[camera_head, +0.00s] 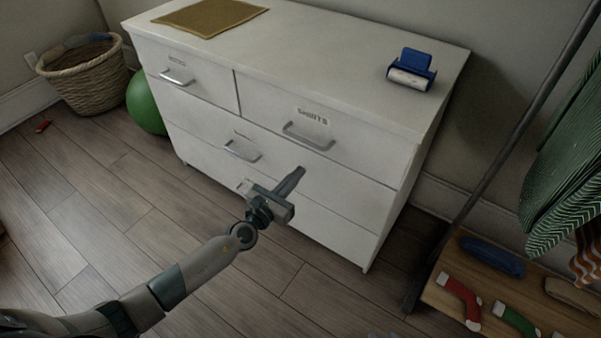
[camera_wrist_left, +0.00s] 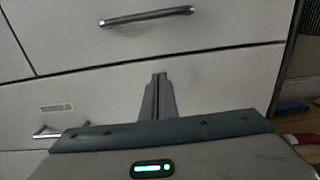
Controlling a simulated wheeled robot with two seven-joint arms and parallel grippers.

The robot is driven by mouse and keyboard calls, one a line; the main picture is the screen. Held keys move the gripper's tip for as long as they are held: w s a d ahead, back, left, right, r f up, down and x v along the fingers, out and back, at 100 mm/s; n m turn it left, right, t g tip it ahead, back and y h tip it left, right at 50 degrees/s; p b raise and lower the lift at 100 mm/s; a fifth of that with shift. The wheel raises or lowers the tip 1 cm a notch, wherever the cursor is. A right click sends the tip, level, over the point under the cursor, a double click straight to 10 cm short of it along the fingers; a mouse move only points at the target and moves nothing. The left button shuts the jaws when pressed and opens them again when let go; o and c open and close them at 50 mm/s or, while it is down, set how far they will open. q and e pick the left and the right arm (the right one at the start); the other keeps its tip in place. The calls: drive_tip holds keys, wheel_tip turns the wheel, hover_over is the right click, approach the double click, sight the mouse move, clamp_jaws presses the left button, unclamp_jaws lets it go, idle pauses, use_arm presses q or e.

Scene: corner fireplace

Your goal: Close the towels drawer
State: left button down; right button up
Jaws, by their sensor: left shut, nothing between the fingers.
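A white dresser (camera_head: 270,28) stands against the wall in the head view. Its top right drawer (camera_head: 346,139) has a label reading SHIRTS; the labels on the top left drawer (camera_head: 200,90) and the wide middle drawer (camera_head: 215,124) are too small to read. I cannot tell which is the towels drawer. No drawer stands clearly out. My left gripper (camera_head: 299,172) is shut and empty, in front of the middle drawer front, right of its handle (camera_head: 243,151). In the left wrist view the shut fingers (camera_wrist_left: 159,78) point at that front; I cannot tell whether they touch it. My right gripper is out of view.
A blue lint roller (camera_head: 412,70) and a brown cloth (camera_head: 210,16) lie on the dresser top. A wicker basket (camera_head: 85,80) and a green ball (camera_head: 145,103) are at the left. A rack with a wooden shelf (camera_head: 440,292) stands at the right. The floor before the dresser is clear.

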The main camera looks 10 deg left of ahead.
use_arm(q)
drive_tip(key=v, duration=0.8)
drive_tip(key=shift+s, duration=0.15)
drive_tip(key=shift+a, duration=0.1)
